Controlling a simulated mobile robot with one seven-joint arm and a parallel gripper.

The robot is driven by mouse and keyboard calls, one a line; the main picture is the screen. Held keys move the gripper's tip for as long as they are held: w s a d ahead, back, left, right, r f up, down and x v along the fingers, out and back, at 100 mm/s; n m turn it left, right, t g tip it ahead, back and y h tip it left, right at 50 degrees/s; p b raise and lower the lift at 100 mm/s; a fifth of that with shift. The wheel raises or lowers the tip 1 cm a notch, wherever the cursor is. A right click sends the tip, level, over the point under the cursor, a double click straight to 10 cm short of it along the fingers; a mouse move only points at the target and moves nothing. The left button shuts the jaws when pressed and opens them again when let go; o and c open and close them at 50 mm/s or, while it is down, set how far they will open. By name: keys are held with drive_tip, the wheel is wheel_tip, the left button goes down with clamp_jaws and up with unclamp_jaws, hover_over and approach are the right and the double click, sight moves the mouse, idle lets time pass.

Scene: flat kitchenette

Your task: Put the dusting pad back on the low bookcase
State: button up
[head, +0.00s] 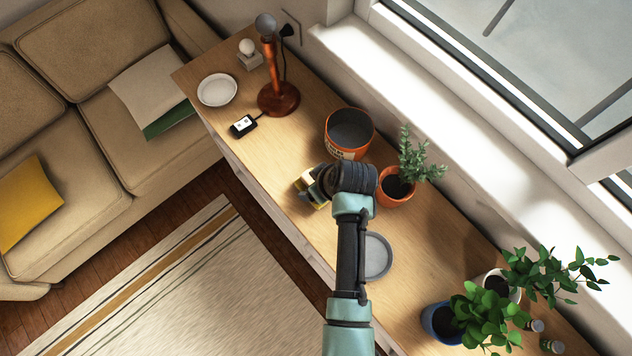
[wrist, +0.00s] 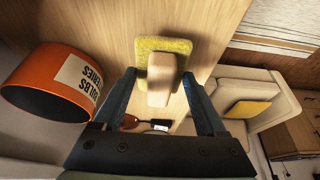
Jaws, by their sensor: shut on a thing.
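The dusting pad (wrist: 176,45) is a yellow fuzzy slab with a beige block handle (wrist: 159,88), seen between my gripper's fingers in the wrist view. My gripper (head: 316,190) is shut on it. In the head view, a bit of yellow pad (head: 301,180) shows beside my gripper, over the wooden top near its front edge; the rest is hidden by my gripper. The low bookcase (head: 215,115) seems to be the long wooden unit under the window. I cannot tell whether the pad touches its top or hangs just above it.
An orange bucket (head: 349,133) and a potted plant (head: 397,186) stand close behind my gripper. A grey plate (head: 376,256) lies nearer me. A lamp (head: 278,97), a small black device (head: 243,126) and a white dish (head: 217,89) stand farther off. A sofa (head: 93,180) is at left.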

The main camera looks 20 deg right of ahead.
drive_tip(key=shift+f, duration=1)
drive_tip(key=shift+f, duration=0.1)
drive_tip(key=o, duration=1.2)
drive_tip(key=shift+o, duration=0.2)
drive_tip(key=v, duration=1.2)
drive_tip(key=shift+d, duration=0.1)
